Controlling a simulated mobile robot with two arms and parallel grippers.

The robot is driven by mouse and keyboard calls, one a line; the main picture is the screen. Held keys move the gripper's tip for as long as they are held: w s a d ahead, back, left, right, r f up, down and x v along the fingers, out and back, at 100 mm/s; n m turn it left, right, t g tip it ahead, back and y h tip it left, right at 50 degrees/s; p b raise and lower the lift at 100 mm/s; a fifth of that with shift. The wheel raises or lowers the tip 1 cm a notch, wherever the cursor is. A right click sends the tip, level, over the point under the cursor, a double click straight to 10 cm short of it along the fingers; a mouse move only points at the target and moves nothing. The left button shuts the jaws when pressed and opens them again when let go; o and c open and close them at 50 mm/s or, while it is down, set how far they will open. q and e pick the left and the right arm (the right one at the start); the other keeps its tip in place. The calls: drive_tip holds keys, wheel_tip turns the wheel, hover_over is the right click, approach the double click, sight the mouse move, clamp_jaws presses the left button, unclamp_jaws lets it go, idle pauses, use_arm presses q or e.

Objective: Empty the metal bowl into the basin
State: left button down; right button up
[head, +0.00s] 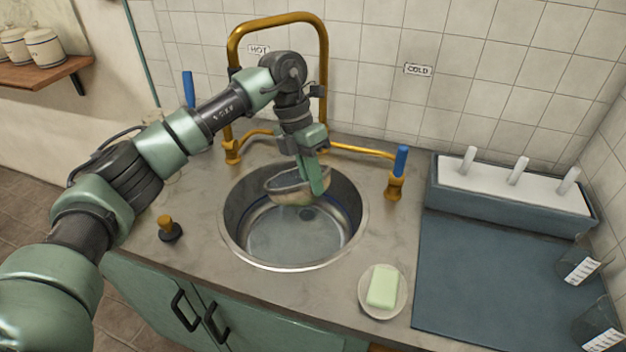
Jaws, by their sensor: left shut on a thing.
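The round metal basin (287,262) is set into the grey counter, with what looks like some water in its bottom. My left gripper (312,185) points down over the basin and is shut on the metal bowl (283,186). The bowl is tilted and hangs inside the basin's rim outline, towards its far side. The gripper fingers cover part of the bowl. I cannot tell what is left in the bowl. My right gripper is not in view.
A brass tap (232,55) arches behind the basin, with a blue handle (401,160) at right. A soap dish (398,303) with green soap (383,286) sits front right. A dark stopper (170,230) stands left. A blue mat (490,285) and trough (510,207) fill the right side.

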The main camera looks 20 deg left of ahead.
use_arm(q)
drive_tip(key=shift+r, duration=0.1)
drive_tip(key=shift+t+y+b, duration=0.45)
drive_tip(key=shift+t+y, duration=0.35)
drive_tip(key=shift+y, duration=0.2)
drive_tip(key=shift+t+y+b, duration=0.4)
drive_tip(key=shift+y+b, duration=0.05)
drive_tip(key=shift+y, duration=0.15)
drive_tip(key=shift+r+t+y, duration=0.25)
drive_tip(key=shift+t+y, duration=0.15)
drive_tip(key=shift+y, duration=0.1)
